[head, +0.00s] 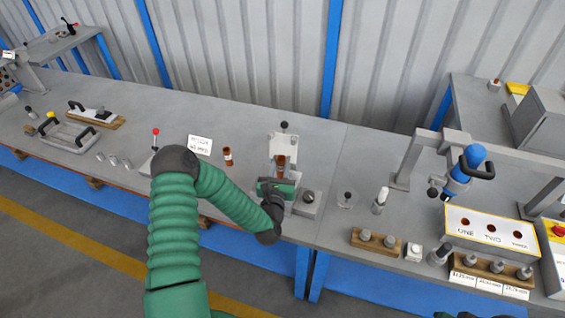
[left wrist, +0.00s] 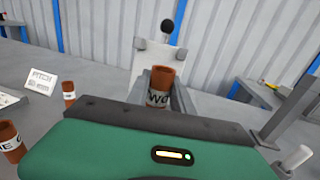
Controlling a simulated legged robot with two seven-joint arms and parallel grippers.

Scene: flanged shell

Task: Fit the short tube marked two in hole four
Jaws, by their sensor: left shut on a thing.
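A short brown tube (head: 281,161) with a white label stands upright at a grey fixture (head: 283,143) with a black ball knob. In the left wrist view the label on this tube (left wrist: 161,88) reads partly "WO". My left gripper (head: 277,189) is at the near side of the fixture, close against the tube. It is shut on the tube, though its green body hides the tube's lower end and the fingertips. I cannot make out a hole numbered four. My right gripper is not clearly in view.
Another brown tube (head: 228,156) stands left of the fixture, beside a white pitch card (head: 200,145). A grey block with a knob (head: 308,201) is close on the right. A white panel (head: 491,232) with labelled holes and wooden racks of grey pegs (head: 376,240) stand further right.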

